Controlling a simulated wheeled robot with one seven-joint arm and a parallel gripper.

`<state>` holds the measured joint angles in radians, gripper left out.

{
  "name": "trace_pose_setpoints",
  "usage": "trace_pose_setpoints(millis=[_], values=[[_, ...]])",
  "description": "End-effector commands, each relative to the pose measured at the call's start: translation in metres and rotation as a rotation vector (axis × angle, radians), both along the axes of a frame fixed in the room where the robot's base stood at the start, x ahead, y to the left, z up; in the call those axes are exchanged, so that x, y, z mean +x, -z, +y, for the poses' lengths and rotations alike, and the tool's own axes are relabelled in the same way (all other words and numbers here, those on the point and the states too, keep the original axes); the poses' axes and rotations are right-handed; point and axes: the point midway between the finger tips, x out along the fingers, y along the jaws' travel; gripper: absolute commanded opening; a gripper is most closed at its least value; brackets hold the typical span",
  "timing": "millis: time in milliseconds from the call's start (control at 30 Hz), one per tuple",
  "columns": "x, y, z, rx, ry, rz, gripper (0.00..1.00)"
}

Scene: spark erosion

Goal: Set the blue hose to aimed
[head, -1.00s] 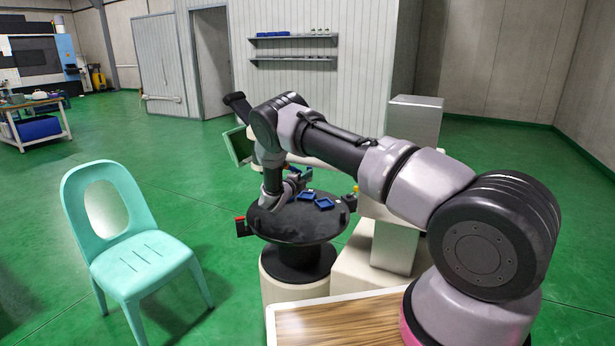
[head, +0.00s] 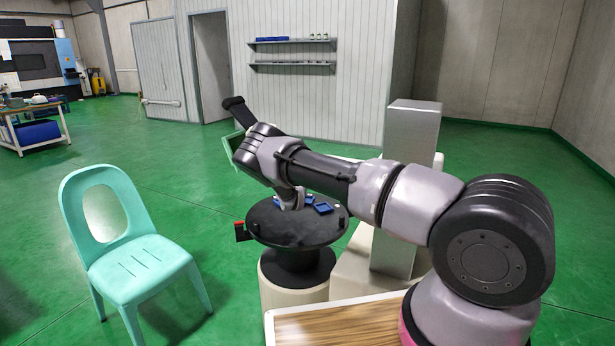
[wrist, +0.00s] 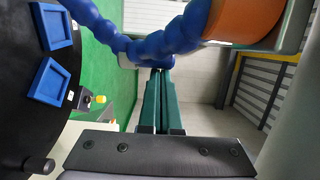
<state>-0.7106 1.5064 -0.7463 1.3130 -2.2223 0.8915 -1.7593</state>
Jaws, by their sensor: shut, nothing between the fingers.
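The blue hose (wrist: 152,46) shows in the wrist view as a chain of thick blue segments. It dips from the upper left and rises to the right across the top of the picture. My gripper (wrist: 161,75) has green fingers shut together with nothing between them. Their tips are at the low part of the hose; I cannot tell whether they touch it. In the head view my wrist (head: 290,195) is over the round black table (head: 290,235), and my arm hides the hose there.
Blue square trays (wrist: 50,82) lie on the black table. An orange cylinder (wrist: 245,15) is close to the hose at the upper right. A grey column (head: 410,185) stands right of the table. A turquoise chair (head: 140,260) stands to the left, with open green floor around it.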

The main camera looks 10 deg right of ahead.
Motion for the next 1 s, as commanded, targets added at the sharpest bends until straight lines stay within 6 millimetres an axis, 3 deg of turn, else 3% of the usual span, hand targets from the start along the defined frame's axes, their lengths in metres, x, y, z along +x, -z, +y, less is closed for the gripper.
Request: trace_pose_setpoints(millis=[500, 1000], values=[[0.029, 0.0, 0.011, 0.0, 0.001, -0.001, 0.0], [0.034, 0.0, 0.014, 0.001, 0.003, 0.0, 0.0]])
